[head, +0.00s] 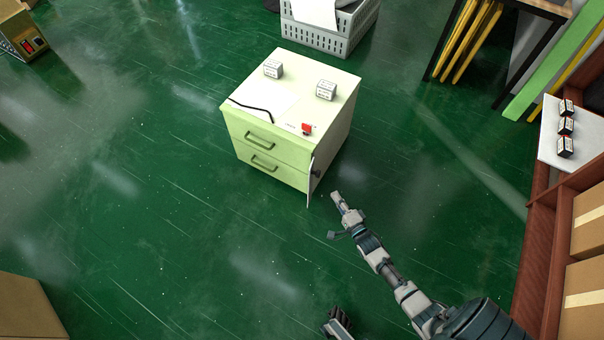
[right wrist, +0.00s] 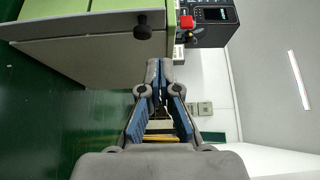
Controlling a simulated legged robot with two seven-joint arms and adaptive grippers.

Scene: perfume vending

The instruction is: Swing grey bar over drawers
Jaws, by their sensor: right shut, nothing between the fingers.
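A pale green cabinet with two drawers (head: 262,150) stands on the floor, both drawers shut. The grey bar (head: 310,182) is a narrow upright strip at the cabinet's front right corner, sticking out past the drawer fronts rather than lying across them. In the right wrist view the bar (right wrist: 95,24) shows at the top with a black knob (right wrist: 142,26). My right gripper (head: 336,196) is shut and empty, just right of the bar and apart from it. It also shows in the right wrist view (right wrist: 157,66). My left gripper (head: 338,322) is partly visible at the bottom edge.
Two small white boxes (head: 272,68), a paper sheet, a black cable and a red item (head: 307,128) are on the cabinet top. A grey crate (head: 330,35) stands behind. Shelving with cartons (head: 585,225) is at right. The floor in front of the drawers is clear.

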